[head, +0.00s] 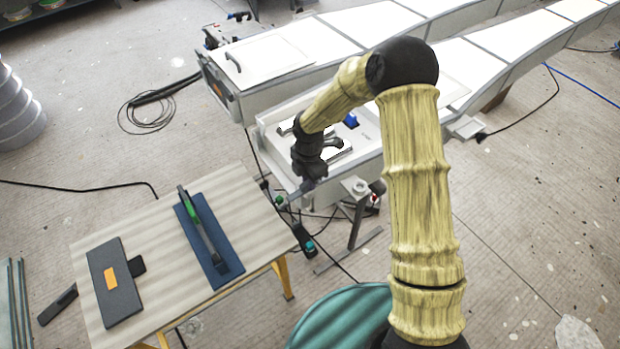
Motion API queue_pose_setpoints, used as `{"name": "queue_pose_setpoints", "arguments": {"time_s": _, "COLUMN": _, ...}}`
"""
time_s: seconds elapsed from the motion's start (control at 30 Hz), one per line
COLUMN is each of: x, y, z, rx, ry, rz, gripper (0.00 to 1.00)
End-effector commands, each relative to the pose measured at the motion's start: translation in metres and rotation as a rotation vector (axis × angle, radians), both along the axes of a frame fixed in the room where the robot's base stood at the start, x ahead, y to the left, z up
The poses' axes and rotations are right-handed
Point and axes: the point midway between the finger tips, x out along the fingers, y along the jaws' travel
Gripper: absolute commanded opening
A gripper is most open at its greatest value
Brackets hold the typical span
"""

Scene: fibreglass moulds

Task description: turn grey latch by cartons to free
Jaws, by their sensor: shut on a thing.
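My gripper (306,180) is at the end of my arm, low at the near left corner of the white mould box in the middle of the view. It is shut on a small grey bar at that corner, which I take to be the grey latch (296,194). My wrist and fingers cover part of the latch, and its exact angle is too small to read. I make out no cartons in this view.
A wooden bench (165,250) stands at the left, with a dark blue tray (185,222) and a dark flat case (112,280) on it. Long white moulds (370,22) run across the back. Black cables (150,115) lie on the floor. A teal round thing (340,318) is at the bottom.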

Motion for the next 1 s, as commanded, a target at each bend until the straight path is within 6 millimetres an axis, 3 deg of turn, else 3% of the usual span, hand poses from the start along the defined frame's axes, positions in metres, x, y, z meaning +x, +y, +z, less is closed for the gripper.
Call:
{"name": "queue_pose_setpoints", "arguments": {"time_s": 0.07, "x": 0.002, "y": 0.001, "z": 0.002, "rx": 0.003, "ry": -0.005, "rz": 0.003, "gripper": 0.0}}
{"name": "queue_pose_setpoints", "arguments": {"time_s": 0.1, "x": 0.002, "y": 0.001, "z": 0.002, "rx": 0.003, "ry": -0.005, "rz": 0.003, "gripper": 0.22}}
{"name": "queue_pose_setpoints", "arguments": {"time_s": 0.2, "x": 0.001, "y": 0.0, "z": 0.001, "rx": 0.002, "ry": -0.005, "rz": 0.002, "gripper": 0.38}}
{"name": "queue_pose_setpoints", "arguments": {"time_s": 0.63, "x": 0.002, "y": -0.001, "z": 0.01, "rx": 0.002, "ry": -0.005, "rz": -0.004, "gripper": 0.38}}
{"name": "queue_pose_setpoints", "arguments": {"time_s": 1.0, "x": 0.002, "y": -0.001, "z": 0.075, "rx": 0.002, "ry": -0.008, "rz": -0.003, "gripper": 0.38}}
